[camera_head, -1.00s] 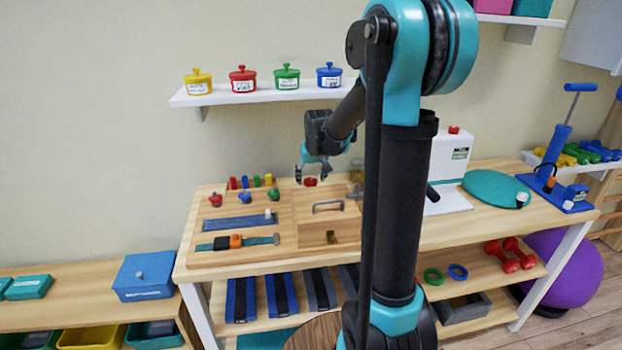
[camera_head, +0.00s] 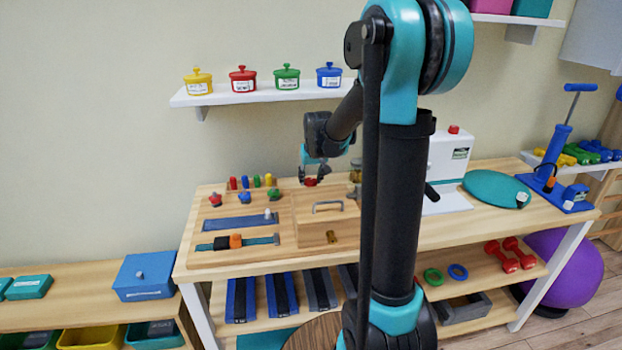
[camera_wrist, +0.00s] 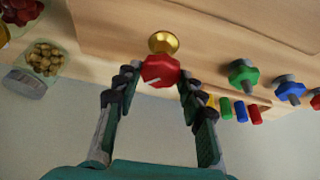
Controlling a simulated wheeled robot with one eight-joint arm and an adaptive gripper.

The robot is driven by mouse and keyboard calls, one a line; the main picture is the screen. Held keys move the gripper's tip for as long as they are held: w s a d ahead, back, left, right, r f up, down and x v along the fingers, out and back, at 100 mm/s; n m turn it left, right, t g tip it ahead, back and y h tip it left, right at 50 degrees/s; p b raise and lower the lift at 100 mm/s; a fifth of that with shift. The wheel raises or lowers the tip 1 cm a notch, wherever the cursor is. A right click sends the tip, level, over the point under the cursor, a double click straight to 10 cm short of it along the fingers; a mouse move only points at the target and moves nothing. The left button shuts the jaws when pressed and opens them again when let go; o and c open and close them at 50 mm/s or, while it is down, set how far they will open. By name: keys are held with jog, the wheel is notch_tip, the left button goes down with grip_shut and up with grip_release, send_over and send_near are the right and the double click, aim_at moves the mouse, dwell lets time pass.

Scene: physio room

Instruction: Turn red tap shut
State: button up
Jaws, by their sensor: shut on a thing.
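The red tap (camera_wrist: 160,70) is an eight-sided red knob with a white mark on its face. It sits on a round brass base (camera_wrist: 163,42) on the wooden board. In the head view the red tap (camera_head: 311,182) shows small, just below my fingers. My gripper (camera_wrist: 159,79) has one finger on each side of the knob and is shut on it; it also shows in the head view (camera_head: 312,176). The wrist view does not clearly show the finger contact on both sides.
A wooden box (camera_head: 325,222) with a metal handle stands in front of the tap. Green (camera_wrist: 243,75) and blue (camera_wrist: 290,90) knobs and several coloured pegs lie to one side. Jars (camera_wrist: 25,83) stand on the other side. A shelf (camera_head: 262,94) with lidded pots hangs above.

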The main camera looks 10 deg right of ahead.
jog(key=shift+m, duration=0.3)
jog(key=m, duration=0.1)
jog(key=m+h, duration=0.1)
jog(key=m, duration=0.1)
jog(key=m+h, duration=0.1)
jog(key=shift+a, duration=0.25)
jog(key=m+g+h, duration=0.1)
jog(key=m, duration=0.3)
jog(key=shift+w, duration=0.15)
jog(key=m, duration=0.2)
jog(key=m+g+h, duration=0.1)
jog(key=m, duration=0.1)
jog(key=shift+w+a+m+g, duration=0.1)
jog(key=shift+m+g, duration=0.2)
jog(key=shift+m+g+h, duration=0.3)
jog(key=shift+m+g, duration=0.4)
jog(key=shift+m, duration=1.2)
jog(key=o, duration=1.2)
jog(key=shift+c, duration=0.2)
